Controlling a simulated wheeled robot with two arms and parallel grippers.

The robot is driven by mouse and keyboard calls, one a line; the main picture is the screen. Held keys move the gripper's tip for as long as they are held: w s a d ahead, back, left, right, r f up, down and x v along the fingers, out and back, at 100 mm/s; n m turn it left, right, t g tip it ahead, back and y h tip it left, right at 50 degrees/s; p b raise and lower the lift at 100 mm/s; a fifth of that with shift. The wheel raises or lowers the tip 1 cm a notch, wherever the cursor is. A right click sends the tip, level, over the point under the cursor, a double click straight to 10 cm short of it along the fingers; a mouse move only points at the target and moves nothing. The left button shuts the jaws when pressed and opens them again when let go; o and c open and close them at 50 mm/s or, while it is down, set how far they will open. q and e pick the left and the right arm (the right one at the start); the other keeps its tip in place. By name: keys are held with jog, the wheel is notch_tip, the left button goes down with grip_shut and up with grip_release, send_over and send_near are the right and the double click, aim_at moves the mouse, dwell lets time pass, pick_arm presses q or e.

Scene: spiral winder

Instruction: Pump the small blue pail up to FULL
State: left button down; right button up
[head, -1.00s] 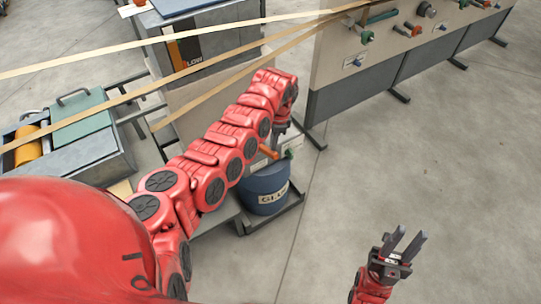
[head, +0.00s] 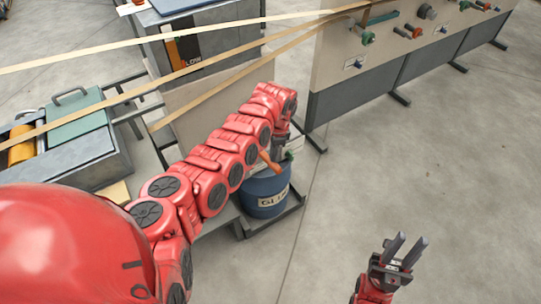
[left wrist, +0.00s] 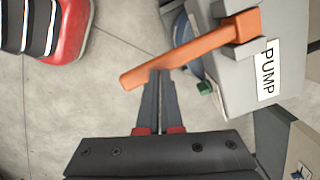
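The blue pail (head: 265,187), with a pale label that seems to read GLUE, stands on a dark low frame. It shows partly behind the lever in the left wrist view (left wrist: 183,32). An orange lever (head: 270,162) slopes above the pail; in the left wrist view the lever (left wrist: 190,48) runs out from a grey box marked PUMP (left wrist: 268,72). My left gripper (left wrist: 160,72) has its fingers close together, tips at the lever's side; the lever lies across them, not visibly between them. Contact is unclear. My right gripper (head: 411,241) is open and empty over the floor. No fill level is readable.
A pale panel (head: 335,60) with several knobs and handles stands behind to the right. Tan strips (head: 190,70) stretch across the upper left. A grey machine with a green lid (head: 78,115) is at left. The floor at right is clear.

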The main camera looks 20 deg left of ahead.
pick_arm(q)
jog(key=shift+f, duration=0.1)
dwell(0.3)
jog(key=shift+w+d+f, duration=0.1)
jog(key=d+b, duration=0.1)
jog(key=b, duration=0.1)
jog(key=w+d+r+b, duration=0.1)
jog(key=b, duration=0.1)
jog(key=shift+w+d+r, duration=0.15)
jog(key=shift+w, duration=0.05)
notch_tip(320, 180, up, 17)
jog(key=w+d+b, duration=0.1)
jog(key=shift+d+b, duration=0.25)
jog(key=shift+b, duration=0.1)
jog(key=shift+r, duration=0.1)
